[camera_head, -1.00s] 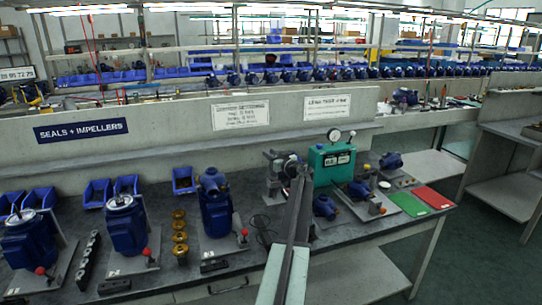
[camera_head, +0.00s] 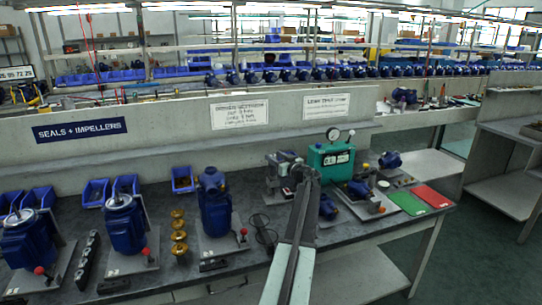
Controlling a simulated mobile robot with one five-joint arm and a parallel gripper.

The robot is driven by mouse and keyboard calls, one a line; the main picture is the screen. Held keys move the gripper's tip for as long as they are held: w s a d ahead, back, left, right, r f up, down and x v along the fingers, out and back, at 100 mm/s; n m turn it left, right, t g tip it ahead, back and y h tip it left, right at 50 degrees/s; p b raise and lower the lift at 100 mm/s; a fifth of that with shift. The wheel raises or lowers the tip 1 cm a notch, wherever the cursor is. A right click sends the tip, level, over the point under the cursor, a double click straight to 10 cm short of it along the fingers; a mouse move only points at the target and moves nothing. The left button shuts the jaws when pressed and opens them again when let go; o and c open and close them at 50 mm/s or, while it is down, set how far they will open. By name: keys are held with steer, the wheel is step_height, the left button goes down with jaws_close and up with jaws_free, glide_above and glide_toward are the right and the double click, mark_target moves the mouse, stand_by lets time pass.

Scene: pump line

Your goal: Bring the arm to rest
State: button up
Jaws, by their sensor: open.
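My arm reaches up from the bottom centre of the head view, over the workbench (camera_head: 240,286). My gripper (camera_head: 297,172) is at its far end, in front of the press-like fixture (camera_head: 277,178) and left of the green test box (camera_head: 331,163). It is small in the picture and I see nothing held in it. A blue pump (camera_head: 328,207) stands just right of my arm, partly close behind it.
Blue pumps stand on plates at left (camera_head: 125,225) and centre (camera_head: 215,203). Brass parts (camera_head: 179,237) stand between them. A green mat (camera_head: 408,203) and a red mat (camera_head: 432,197) lie at the right end. A grey panel (camera_head: 170,145) rises behind the bench.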

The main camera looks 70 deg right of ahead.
steer(key=shift+v, duration=1.65)
